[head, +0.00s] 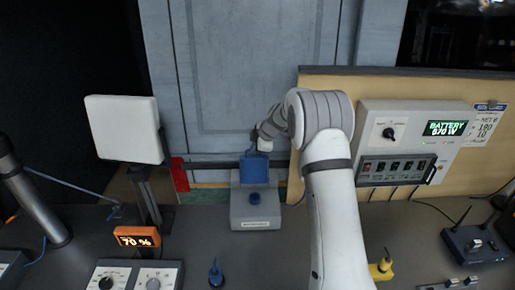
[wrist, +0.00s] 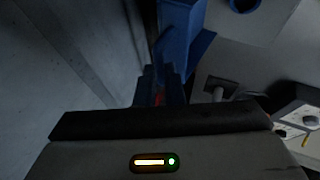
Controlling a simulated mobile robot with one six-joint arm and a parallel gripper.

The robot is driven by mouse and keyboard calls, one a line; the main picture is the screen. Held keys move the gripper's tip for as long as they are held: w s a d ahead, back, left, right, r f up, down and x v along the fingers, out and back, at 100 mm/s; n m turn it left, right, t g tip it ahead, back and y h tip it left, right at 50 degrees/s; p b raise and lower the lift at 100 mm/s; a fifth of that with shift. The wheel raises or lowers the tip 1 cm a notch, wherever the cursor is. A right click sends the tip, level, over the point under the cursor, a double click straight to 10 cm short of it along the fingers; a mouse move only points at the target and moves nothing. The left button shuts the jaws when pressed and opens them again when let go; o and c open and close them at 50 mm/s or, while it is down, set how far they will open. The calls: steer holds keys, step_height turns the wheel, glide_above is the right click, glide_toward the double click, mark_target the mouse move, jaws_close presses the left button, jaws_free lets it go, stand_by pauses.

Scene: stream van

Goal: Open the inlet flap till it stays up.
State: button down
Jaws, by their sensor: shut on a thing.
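The inlet flap (head: 254,170) is a blue panel standing roughly upright at the back of a grey inlet box (head: 255,214). A round dark blue part (head: 255,198) shows on top of the box in front of it. My gripper (head: 262,146) is at the flap's top edge, behind it and partly hidden by my own arm. In the wrist view the blue flap (wrist: 178,35) lies just beyond the dark fingers (wrist: 160,92), which are shut on its edge. The exact contact is dark and hard to make out.
A battery panel (head: 412,140) with switches is at the right. A white lamp panel (head: 124,129) on a stand is at the left, and a 70 % display (head: 137,237) stands below it. A small blue item (head: 216,273) and a yellow item (head: 381,268) lie near the front.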

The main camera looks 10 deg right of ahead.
steer(key=shift+w+r, duration=0.3)
steer(key=shift+r, duration=0.15)
steer(key=c, duration=1.5)
jaws_free()
steer(key=shift+w+f, duration=0.1)
steer(key=shift+f, duration=0.2)
steer(key=b+v, duration=0.1)
steer(key=v, duration=0.7)
steer(key=shift+a, duration=0.1)
